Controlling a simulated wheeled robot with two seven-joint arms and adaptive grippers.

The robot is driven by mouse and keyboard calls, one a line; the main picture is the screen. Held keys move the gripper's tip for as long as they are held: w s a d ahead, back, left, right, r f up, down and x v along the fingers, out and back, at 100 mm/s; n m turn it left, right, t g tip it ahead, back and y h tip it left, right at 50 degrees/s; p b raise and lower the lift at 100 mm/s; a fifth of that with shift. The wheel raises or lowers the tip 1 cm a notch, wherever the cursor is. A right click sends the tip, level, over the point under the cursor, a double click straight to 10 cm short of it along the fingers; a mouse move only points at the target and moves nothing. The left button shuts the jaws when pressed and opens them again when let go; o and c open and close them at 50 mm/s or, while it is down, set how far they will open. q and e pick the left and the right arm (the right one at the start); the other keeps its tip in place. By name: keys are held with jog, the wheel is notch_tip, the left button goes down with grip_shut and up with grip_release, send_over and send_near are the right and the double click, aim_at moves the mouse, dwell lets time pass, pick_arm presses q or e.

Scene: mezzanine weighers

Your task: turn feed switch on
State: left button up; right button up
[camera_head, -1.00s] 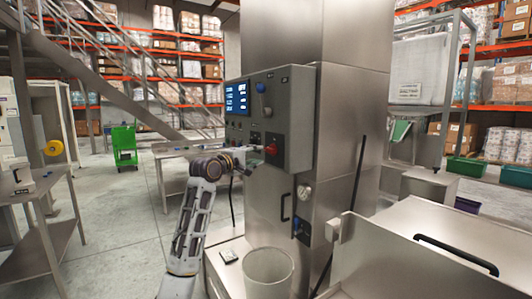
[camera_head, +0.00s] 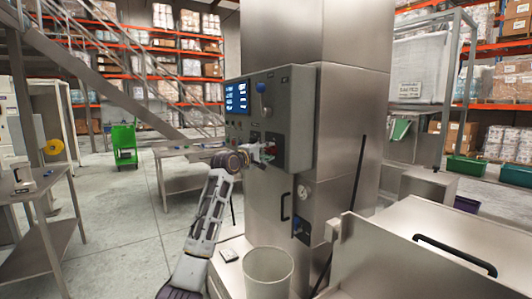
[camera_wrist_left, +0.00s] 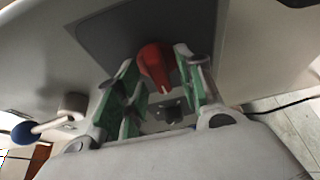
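A red switch handle (camera_wrist_left: 156,66) sits on a dark grey plate on the panel in the left wrist view. The grey control box (camera_head: 296,125) carrying it is fixed to a steel column in the head view. My left gripper (camera_head: 264,152) is at the lower front of this box and mostly covers the switch there. In the wrist view its two green-padded fingers (camera_wrist_left: 162,95) are apart, one on each side of the red handle. A gap shows between the left finger and the handle; contact on the right is unclear. My right gripper is out of view.
A blue ball-ended lever (camera_head: 262,88) and a lit screen (camera_head: 237,97) are on the same box. A steel table (camera_head: 190,180) stands behind my left arm.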

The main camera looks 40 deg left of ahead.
pick_arm(q)
grip_shut()
dwell(0.3)
